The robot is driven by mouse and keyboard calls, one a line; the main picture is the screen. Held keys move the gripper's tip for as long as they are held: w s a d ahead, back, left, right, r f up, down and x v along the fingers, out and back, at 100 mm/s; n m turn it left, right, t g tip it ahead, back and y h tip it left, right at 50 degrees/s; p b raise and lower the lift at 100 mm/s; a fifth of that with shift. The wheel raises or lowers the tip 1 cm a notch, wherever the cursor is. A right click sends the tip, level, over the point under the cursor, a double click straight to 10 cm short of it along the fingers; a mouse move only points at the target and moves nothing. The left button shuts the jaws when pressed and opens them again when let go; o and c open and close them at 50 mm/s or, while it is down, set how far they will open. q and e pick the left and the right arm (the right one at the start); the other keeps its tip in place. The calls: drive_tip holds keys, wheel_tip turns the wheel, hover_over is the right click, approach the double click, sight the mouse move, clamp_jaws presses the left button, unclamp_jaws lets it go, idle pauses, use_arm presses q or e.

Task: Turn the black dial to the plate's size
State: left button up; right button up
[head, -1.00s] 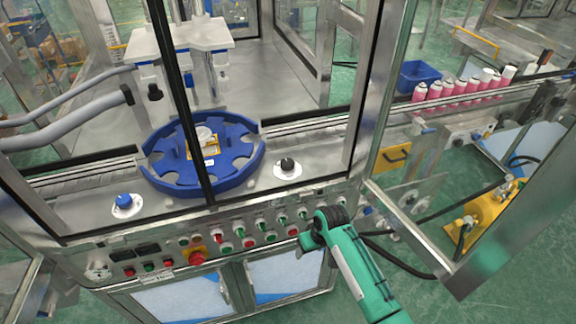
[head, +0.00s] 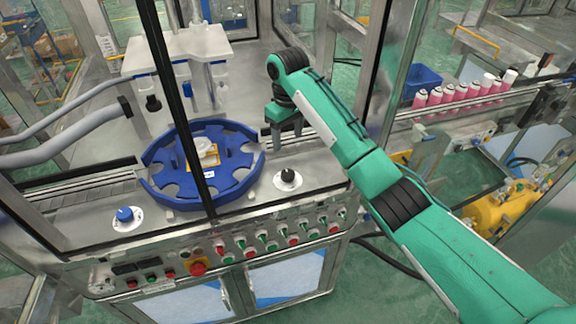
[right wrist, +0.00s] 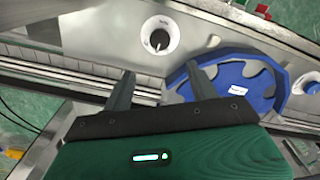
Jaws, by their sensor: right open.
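The black dial (head: 288,175) sits on a white round scale on the steel deck, right of the blue star wheel. It also shows in the right wrist view (right wrist: 159,39), beyond my fingertips, with nothing touching it. My right gripper (head: 285,146) hangs fingers down above the deck, behind the dial. In the right wrist view my right gripper (right wrist: 160,72) is open and empty. The size plate cannot be made out for certain; a small white label (right wrist: 238,88) lies on the star wheel, its text too small to read. My left gripper is not in view.
The blue star wheel (head: 158,196) stands left of the dial. A blue knob (head: 124,214) is at the deck's left. Steel frame posts (head: 386,95) border the opening my arm passes through. Pink cans (head: 450,96) stand on the conveyor. Buttons line the front panel.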

sight(288, 173)
wheel_tip(288, 173, down, 14)
drive_tip(key=p, duration=0.4)
drive_tip(key=shift+r, duration=0.15)
drive_tip(key=shift+s, duration=0.1)
drive_tip(key=shift+c, duration=0.5)
drive_tip(key=c, duration=0.9)
